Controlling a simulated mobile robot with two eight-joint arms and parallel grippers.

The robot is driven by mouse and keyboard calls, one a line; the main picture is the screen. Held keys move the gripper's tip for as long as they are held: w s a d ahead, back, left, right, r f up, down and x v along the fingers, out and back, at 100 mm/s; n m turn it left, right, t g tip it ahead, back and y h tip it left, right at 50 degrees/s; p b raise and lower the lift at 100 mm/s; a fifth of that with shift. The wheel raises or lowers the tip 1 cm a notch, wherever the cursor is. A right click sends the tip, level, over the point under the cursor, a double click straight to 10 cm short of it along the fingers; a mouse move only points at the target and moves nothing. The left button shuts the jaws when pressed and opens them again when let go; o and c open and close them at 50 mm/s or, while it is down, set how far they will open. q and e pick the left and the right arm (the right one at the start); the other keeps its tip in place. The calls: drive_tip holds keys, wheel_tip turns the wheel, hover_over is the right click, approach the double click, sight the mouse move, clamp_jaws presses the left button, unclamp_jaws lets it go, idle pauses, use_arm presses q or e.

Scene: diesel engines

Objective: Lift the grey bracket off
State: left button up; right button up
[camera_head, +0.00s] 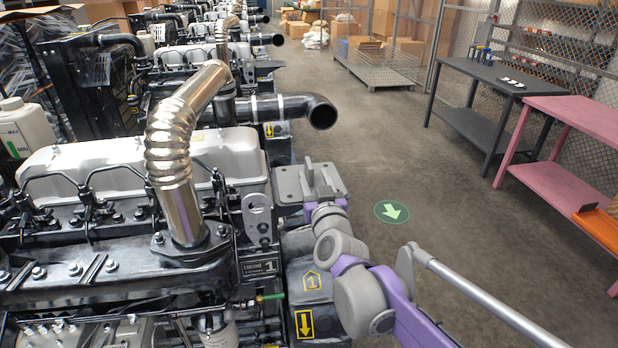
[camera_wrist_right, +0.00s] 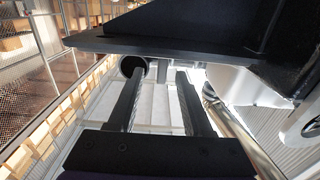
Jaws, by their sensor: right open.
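The grey bracket (camera_head: 290,184) is a flat slotted plate with an upright rib, at the right end of the nearest engine in the head view. In the right wrist view its dark underside (camera_wrist_right: 165,38) spans the top, with a slanted gusset. My right gripper (camera_head: 323,203) is at the bracket's right side in the head view, its fingers mostly hidden there. In the right wrist view the two fingers (camera_wrist_right: 158,88) are apart with nothing between them, and appear just below the plate. Contact cannot be told. My left gripper is out of view.
The nearest engine (camera_head: 110,160) fills the left, with a shiny bent exhaust pipe (camera_head: 172,140) and a black pipe (camera_head: 290,108) behind the bracket. Open floor (camera_head: 450,220) lies to the right, before a dark table (camera_head: 490,75) and a pink bench (camera_head: 575,118).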

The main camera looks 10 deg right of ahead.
sight(309, 167)
drive_tip(key=w+p, duration=0.1)
drive_tip(key=w, duration=0.4)
drive_tip(key=shift+w+a+f, duration=0.1)
drive_tip(key=shift+w, duration=0.05)
drive_tip(key=shift+c, duration=0.9)
clamp_jaws()
idle(0.4)
